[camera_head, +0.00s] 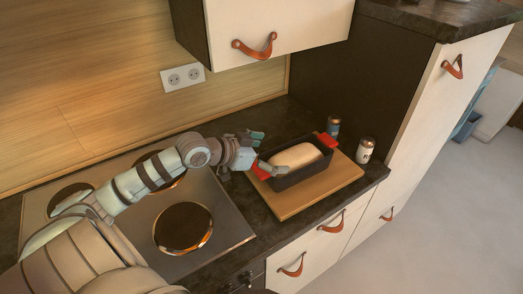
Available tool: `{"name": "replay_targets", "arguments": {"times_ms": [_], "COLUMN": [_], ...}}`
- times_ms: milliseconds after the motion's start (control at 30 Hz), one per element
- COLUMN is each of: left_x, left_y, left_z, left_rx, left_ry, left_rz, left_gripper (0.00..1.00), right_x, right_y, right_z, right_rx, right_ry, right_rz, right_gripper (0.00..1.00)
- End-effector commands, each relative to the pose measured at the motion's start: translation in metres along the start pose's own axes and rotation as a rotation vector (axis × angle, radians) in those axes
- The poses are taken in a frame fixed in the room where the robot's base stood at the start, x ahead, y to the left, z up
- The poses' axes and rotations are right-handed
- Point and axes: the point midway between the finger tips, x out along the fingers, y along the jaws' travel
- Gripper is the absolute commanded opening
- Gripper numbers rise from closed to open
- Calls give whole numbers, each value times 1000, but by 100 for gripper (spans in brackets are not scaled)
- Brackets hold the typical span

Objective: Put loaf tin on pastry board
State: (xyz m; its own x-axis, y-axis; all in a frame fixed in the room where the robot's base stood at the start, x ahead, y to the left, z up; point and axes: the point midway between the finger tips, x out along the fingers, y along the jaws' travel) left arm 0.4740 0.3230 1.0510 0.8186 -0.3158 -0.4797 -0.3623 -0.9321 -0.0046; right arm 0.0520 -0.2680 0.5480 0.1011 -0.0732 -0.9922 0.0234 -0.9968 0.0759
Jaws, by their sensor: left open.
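The loaf tin (313,172) is dark, with red pads at its two ends and a pale loaf (297,157) inside. It rests upright on the wooden pastry board (333,190), towards the board's back part. My left gripper (265,156) is at the tin's left end, by the near red pad. It is open, with one finger reaching over the tin's rim area and another behind it. I cannot tell whether the fingers touch the tin. My right gripper is not in view.
Two small cans, one blue (333,126) and one pale (366,150), stand behind and right of the board. A hob (225,205) lies left of it under my arm. A wall cabinet (290,20) hangs above, and a tall cabinet (425,120) stands to the right.

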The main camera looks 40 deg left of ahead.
Motion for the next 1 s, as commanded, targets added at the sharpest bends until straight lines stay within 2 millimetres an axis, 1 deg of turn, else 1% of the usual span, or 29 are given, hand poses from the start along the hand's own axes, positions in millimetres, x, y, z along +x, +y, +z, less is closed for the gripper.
{"name": "replay_targets", "arguments": {"times_ms": [33, 67, 100, 233, 333, 1000], "left_x": [-13, -19, -28, -42, -45, -45], "left_y": [1, 4, 0, 0, 2, 1], "left_z": [-2, -2, -4, -4, -4, -1], "left_rx": [9, 8, 4, 1, 0, -2], "left_ry": [-9, -10, -11, -6, -1, 1], "left_rz": [5, 11, -3, 0, 7, 4], "left_gripper": [100, 100, 100, 100, 100, 100], "right_x": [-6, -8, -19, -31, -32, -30], "right_y": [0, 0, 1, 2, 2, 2], "right_z": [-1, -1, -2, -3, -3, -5], "right_rx": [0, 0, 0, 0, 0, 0], "right_ry": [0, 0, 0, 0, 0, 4], "right_rz": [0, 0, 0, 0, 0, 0], "right_gripper": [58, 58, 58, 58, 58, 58]}}
